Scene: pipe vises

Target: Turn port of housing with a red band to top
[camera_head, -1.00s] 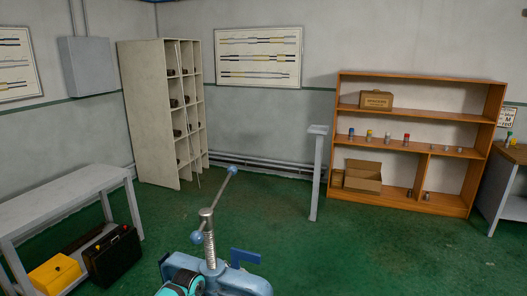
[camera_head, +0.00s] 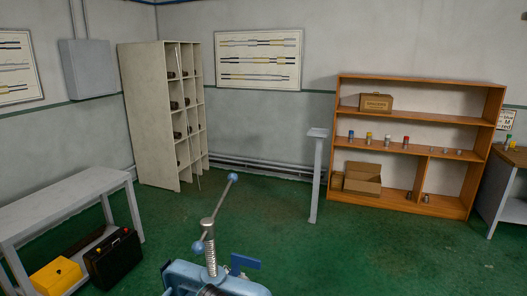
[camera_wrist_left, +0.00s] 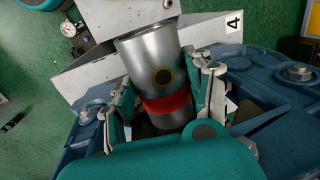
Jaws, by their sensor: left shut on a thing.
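The housing (camera_wrist_left: 152,55) is a shiny metal cylinder with a red band (camera_wrist_left: 166,104) near its lower end in the left wrist view. Its port, a dark round opening with a yellowish ring (camera_wrist_left: 163,76), faces the wrist camera, just above the band. My left gripper (camera_wrist_left: 164,88) is shut on the housing, with a finger on each side. The blue vise (camera_wrist_left: 268,88) lies around and below it; whether its jaws touch the housing is unclear. In the head view the vise (camera_head: 232,284) shows at the bottom, with a threaded screw and ball-ended handle. My right gripper is not in view.
A wooden shelf (camera_head: 420,115) with several small cylinders, a pigeonhole cabinet (camera_head: 145,110) and a grey bench (camera_head: 65,200) stand around.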

